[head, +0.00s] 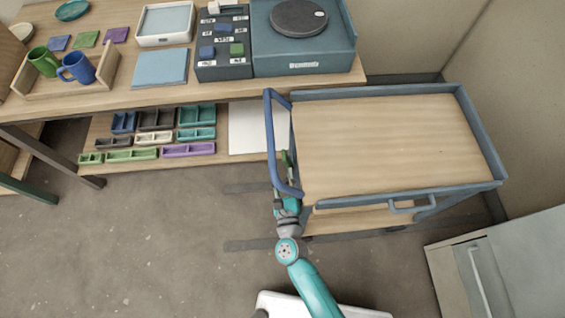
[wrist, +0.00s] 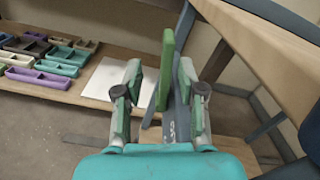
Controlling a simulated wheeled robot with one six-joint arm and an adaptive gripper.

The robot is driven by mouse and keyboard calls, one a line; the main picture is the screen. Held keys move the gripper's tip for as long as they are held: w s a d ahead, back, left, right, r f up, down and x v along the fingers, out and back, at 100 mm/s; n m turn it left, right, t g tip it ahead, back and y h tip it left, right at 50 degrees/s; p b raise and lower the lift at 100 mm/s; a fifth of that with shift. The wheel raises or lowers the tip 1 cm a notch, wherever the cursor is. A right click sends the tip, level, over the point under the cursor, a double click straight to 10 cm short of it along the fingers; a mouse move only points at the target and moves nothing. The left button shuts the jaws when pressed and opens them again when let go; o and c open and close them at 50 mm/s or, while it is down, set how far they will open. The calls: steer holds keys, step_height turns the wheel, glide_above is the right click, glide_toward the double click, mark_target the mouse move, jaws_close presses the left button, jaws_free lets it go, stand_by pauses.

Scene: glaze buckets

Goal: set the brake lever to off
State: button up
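The brake lever is a green bar (wrist: 166,68) that stands upright in the middle of the wrist view. It shows as a small green piece beside the cart's handle in the head view (head: 287,158). My gripper (wrist: 160,80) is open, with one finger on each side of the lever and a visible gap on the left. Whether the right finger touches the lever I cannot tell. Behind the lever is a blue-grey plate (wrist: 178,125) with small white lettering that I cannot read surely. In the head view my gripper (head: 284,185) is partly hidden by the cart's blue handle.
The cart (head: 390,145) has a wooden top, a blue-grey rim and a blue push handle (head: 268,125) at its left end. A workbench (head: 215,93) with a lower shelf of small trays stands behind. A pale cabinet (head: 510,260) is at lower right. Floor at left is clear.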

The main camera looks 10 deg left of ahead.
steer(key=shift+v, duration=2.6)
